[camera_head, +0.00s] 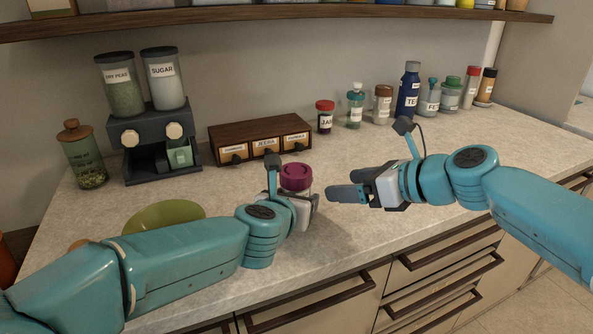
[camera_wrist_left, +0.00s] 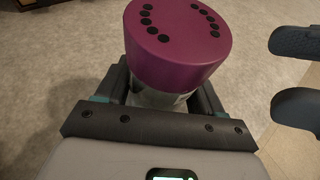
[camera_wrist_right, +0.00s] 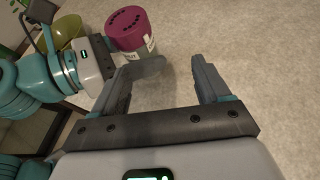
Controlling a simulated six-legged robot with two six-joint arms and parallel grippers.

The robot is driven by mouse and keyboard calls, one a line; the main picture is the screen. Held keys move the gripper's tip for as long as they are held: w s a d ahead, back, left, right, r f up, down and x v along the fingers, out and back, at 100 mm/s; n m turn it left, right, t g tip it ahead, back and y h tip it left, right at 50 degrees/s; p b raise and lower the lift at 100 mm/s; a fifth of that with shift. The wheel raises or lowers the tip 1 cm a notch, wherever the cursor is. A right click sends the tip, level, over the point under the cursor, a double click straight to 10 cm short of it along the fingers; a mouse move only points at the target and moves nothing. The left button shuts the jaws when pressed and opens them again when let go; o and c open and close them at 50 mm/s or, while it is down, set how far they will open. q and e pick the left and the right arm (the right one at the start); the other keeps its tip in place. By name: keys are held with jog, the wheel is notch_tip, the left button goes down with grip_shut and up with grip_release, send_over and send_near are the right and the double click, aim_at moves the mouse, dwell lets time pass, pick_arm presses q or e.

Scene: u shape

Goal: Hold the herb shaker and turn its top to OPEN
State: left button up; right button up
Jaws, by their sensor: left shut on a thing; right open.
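The herb shaker has a purple top (camera_head: 296,176) with two groups of dark holes, seen from above in the left wrist view (camera_wrist_left: 178,45). Its pale, clear body is mostly hidden by the gripper; a label shows in the right wrist view (camera_wrist_right: 146,50). My left gripper (camera_head: 305,200) is shut around the shaker's body, below the top, and the shaker looks upright near the counter's front. My right gripper (camera_head: 335,192) is open and empty, to the right of the shaker, its fingers pointing toward it. No OPEN mark is readable.
A green bowl (camera_head: 163,215) sits left, partly behind my left arm. A wooden drawer box (camera_head: 260,140) and a dark dispenser (camera_head: 155,145) with jars stand at the back. Several bottles line the wall right, including a blue one (camera_head: 408,92). The counter (camera_head: 400,145) between is clear.

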jog(key=n, duration=0.1)
send_near(298, 171)
jog(key=shift+y, duration=0.4)
jog(key=x, duration=1)
jog(key=shift+w+f, duration=0.3)
jog(key=shift+f, duration=0.1)
